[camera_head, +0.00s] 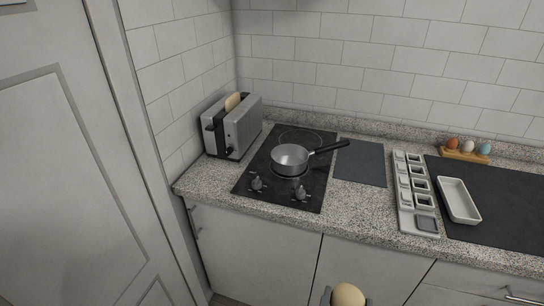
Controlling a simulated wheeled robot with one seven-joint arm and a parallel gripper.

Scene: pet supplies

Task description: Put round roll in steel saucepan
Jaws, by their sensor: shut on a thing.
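The steel saucepan (289,160) sits on the black cooktop, upright, with its dark handle pointing to the upper right. Its inside looks empty. A pale tan round roll (348,295) is at the bottom edge of the head view, in front of the counter's lower cabinets. My gripper (336,296) shows only in part at the bottom edge, with a grey finger at the roll's left side. It is shut on the roll. The rest of the gripper is cut off by the frame. The roll is well apart from the saucepan, nearer to me.
A toaster (232,126) with bread in it stands left of the cooktop (262,172). Right of the cooktop are a dark mat (360,163), a grey divided tray (405,215), a white dish (459,200) and an egg holder (465,155). Control knobs stand at the cooktop's front.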

